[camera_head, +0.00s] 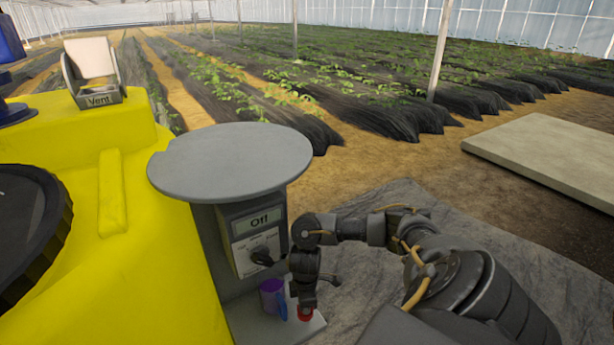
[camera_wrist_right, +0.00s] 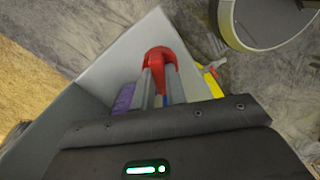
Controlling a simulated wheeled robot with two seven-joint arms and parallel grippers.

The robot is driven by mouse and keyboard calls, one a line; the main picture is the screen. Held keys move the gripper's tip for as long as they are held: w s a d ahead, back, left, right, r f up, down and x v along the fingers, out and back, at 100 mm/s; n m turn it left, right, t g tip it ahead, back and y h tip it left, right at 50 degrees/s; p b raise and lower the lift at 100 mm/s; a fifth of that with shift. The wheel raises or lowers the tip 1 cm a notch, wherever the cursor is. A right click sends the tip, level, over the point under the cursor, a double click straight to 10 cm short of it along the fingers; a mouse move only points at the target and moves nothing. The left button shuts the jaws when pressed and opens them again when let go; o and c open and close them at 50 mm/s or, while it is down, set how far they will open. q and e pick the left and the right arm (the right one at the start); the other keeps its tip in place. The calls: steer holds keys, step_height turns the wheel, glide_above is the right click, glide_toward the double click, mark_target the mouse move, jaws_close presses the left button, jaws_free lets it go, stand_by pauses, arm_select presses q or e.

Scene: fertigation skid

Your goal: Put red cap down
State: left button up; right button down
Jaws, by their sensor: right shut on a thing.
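The red cap (camera_head: 305,315) is low over the small grey shelf (camera_head: 255,326), near its right end. My right gripper (camera_head: 304,304) points down and is shut on the cap. In the right wrist view the red cap (camera_wrist_right: 166,56) sits between the tips of my right gripper (camera_wrist_right: 160,76), over the pale shelf (camera_wrist_right: 105,66). I cannot tell whether the cap touches the shelf. My left gripper is in neither view.
A purple mug (camera_head: 272,296) stands on the shelf just left of the cap. Above are a control box (camera_head: 256,236) reading "Off" and a round grey top (camera_head: 232,160). A yellow tank (camera_head: 150,250) fills the left. A pale slab (camera_head: 550,150) lies at right.

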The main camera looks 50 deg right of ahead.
steer(key=shift+w+d+f, duration=0.1)
steer(key=shift+d+f, duration=0.25)
steer(key=shift+f, duration=0.1)
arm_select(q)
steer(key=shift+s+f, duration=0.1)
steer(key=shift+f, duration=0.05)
arm_select(e)
steer(key=shift+w+d+f, duration=0.15)
steer(key=shift+d+f, duration=0.1)
steer(key=shift+f, duration=0.1)
steer(key=f, duration=0.3)
steer(key=shift+d+f, duration=0.2)
steer(key=c, duration=1.4)
jaws_free()
steer(key=shift+c, duration=0.2)
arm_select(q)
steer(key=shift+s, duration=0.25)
arm_select(e)
steer(key=shift+r, duration=0.1)
